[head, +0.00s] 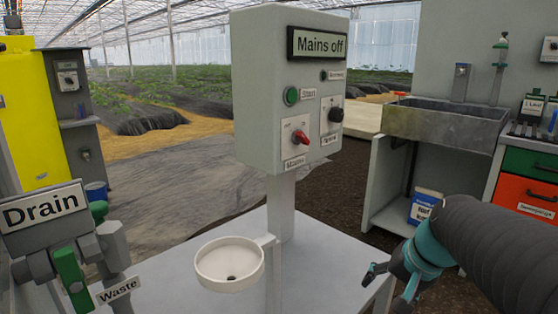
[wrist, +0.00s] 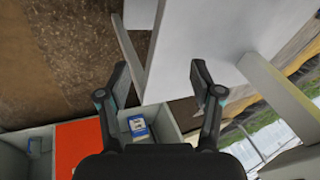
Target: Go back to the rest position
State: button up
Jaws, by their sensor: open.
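My gripper (head: 385,287) is at the lower right in the head view, at the end of my dark arm with its teal wrist. It is beside the right end of the grey-white platform (head: 330,265) and touches nothing that I can see. In the wrist view my gripper (wrist: 157,82) shows two dark fingers spread wide with nothing between them. The control box (head: 262,90), labelled "Mains off", stands on a post left of my gripper. It carries a green button (head: 291,96), a red rotary switch (head: 300,138) and a black knob (head: 336,114).
The "Drain" sign (head: 43,206) and a green-handled valve (head: 72,280) are at left. A grey sink (head: 445,122) and orange drawer (head: 526,197) are at right. A blue-and-white packet (head: 424,205) stands under the sink.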

jog(key=s+a+n+h, duration=0.1)
jog(key=s+a+n, duration=0.1)
jog(key=s, duration=0.4)
jog(key=s+a+n+t+h, duration=0.1)
jog(key=s+a+n, duration=0.2)
jog(key=s, duration=0.3)
jog(key=shift+s+f+n, duration=0.2)
jog(key=shift+f+n, duration=0.2)
jog(key=shift+n, duration=0.2)
